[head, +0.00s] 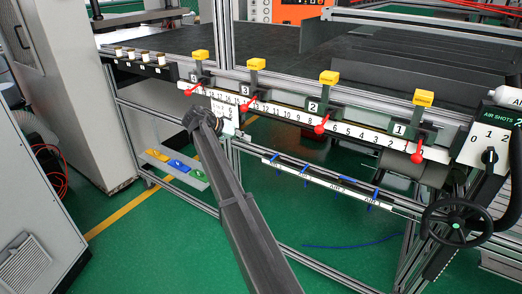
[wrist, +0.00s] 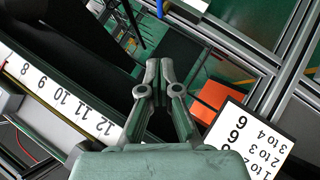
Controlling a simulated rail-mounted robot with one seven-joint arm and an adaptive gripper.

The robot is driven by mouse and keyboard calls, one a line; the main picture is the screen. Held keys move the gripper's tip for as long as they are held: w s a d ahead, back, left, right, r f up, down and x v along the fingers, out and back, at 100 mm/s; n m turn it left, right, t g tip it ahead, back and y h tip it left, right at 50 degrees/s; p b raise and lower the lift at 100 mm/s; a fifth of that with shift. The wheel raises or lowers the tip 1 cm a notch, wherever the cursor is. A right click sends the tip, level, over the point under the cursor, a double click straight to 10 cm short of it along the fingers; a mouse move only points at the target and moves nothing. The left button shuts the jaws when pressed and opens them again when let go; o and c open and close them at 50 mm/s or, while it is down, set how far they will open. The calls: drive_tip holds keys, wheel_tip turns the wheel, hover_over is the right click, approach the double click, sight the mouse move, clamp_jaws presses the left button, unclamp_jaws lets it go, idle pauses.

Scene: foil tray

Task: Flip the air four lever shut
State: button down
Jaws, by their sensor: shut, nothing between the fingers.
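Several small blue levers sit along the low rail in the head view, beside white AIR labels. The leftmost lever (head: 276,154) is by the left end of the label strip; its number is too small to read, so I cannot tell if it is air four. My gripper (wrist: 159,64) is shut and empty, its fingertips together in the wrist view. A small blue part (wrist: 160,8) shows beyond the fingertips at the top edge, apart from them. In the head view my arm largely hides the gripper, near the frame's upright post, up and left of the lever rail.
A numbered white scale (head: 290,113) with red pointers and yellow-topped stops runs above the rail. A white card (wrist: 248,140) is close right of my gripper in the wrist view. A black handwheel (head: 456,220) stands at the right. The green floor (head: 310,225) before the rail is mostly clear.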

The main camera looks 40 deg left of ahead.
drive_tip(key=p, duration=0.2)
approach(276, 155)
drive_tip(key=w, duration=0.3)
drive_tip(key=f, duration=0.1)
drive_tip(key=d+f+p, duration=0.1)
drive_tip(key=shift+w+f, duration=0.1)
drive_tip(key=shift+f, duration=0.15)
drive_tip(key=shift+d+f, duration=0.25)
drive_tip(key=shift+f, duration=0.3)
drive_tip(key=shift+f, duration=0.1)
